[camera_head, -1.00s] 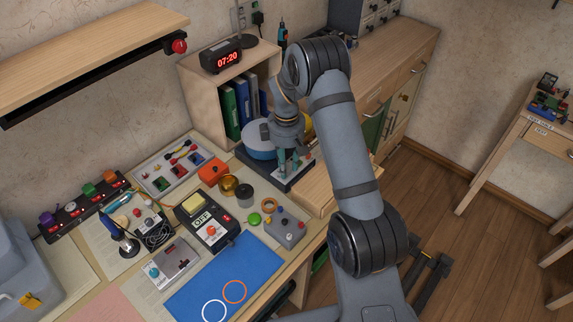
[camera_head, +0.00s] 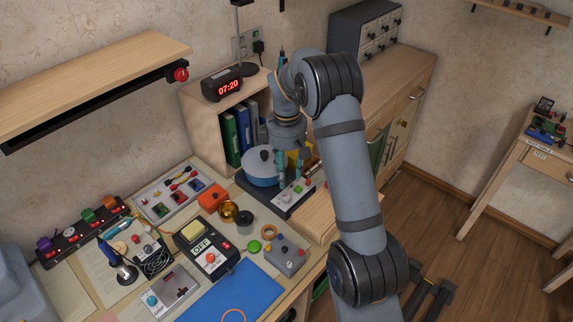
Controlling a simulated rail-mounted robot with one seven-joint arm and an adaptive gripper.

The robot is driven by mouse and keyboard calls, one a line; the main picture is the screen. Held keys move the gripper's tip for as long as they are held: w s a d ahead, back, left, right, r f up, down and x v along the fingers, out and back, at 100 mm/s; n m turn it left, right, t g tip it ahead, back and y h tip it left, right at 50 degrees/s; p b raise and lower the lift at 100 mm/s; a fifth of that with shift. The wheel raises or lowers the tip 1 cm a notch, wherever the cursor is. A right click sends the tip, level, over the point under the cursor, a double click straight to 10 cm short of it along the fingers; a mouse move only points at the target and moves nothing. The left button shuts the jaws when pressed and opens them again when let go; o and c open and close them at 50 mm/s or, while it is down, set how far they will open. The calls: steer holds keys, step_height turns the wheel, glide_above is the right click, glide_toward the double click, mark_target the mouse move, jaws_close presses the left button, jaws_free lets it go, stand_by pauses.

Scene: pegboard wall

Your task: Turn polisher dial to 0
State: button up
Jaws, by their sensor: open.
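The polisher (camera_head: 279,207) is a dark box with a blue round disc (camera_head: 262,172) on top, standing in front of the shelf cubby. Its front panel (camera_head: 291,196) carries small light and coloured controls. They are too small to read, and I cannot tell the dial's setting. I cannot tell whether a fingertip touches the polisher.
A cubby with binders (camera_head: 240,135) and a clock (camera_head: 223,87) stands behind. A grey control box (camera_head: 286,256), a brown ring (camera_head: 269,231), a dark round container (camera_head: 245,222) and an OFF meter (camera_head: 208,246) are in front. A blue mat (camera_head: 232,292) lies nearest.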

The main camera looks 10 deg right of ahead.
mark_target(287, 195)
steer(key=shift+r, duration=1.6)
steer(key=shift+f, duration=0.15)
step_height(287, 195, down, 12)
steer(key=shift+r, duration=0.1)
